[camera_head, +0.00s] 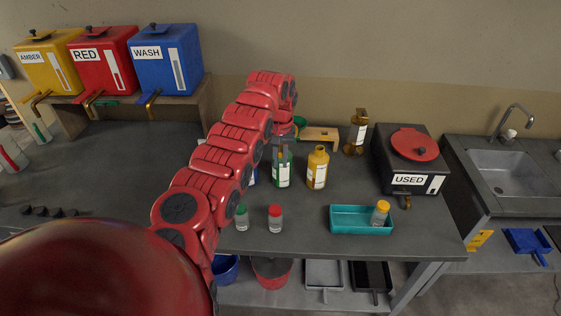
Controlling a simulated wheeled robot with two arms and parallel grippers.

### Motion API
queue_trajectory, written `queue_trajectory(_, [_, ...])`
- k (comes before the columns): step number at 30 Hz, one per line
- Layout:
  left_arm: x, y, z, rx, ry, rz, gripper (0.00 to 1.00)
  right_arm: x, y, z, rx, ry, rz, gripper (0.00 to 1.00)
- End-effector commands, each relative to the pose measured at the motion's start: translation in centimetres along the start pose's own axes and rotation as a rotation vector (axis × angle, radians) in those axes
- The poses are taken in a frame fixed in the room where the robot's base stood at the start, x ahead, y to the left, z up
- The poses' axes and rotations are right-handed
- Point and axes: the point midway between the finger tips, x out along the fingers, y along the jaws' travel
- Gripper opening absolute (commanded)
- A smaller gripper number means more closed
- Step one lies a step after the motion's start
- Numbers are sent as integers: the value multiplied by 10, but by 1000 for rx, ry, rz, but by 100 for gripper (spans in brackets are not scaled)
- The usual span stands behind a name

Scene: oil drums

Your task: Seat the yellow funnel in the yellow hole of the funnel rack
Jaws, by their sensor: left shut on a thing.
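My left arm reaches across the bench from the lower left. Its gripper (284,128) is at the back of the bench, above and behind the green bottle (282,168). The fingers are mostly hidden by my own arm. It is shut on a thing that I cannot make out. A low wooden stand (319,134), which looks like the funnel rack, is just right of the gripper. A small green piece (300,122) shows at its left end. Its holes cannot be made out from here. I cannot clearly see the yellow funnel. My right gripper is not in view.
A yellow bottle (317,168) and brown bottle (356,133) stand near the stand. Green-capped (242,219) and red-capped (275,219) jars are in front. A teal tray (345,220) holds a yellow-capped jar (380,213). The USED box (408,165) is right.

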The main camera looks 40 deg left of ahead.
Motion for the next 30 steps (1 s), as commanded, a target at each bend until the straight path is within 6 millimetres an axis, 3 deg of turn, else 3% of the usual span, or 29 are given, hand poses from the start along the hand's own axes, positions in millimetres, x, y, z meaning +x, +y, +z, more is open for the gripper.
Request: queue_trajectory(30, [-40, 0, 0, 0, 3, 0, 0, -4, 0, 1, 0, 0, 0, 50])
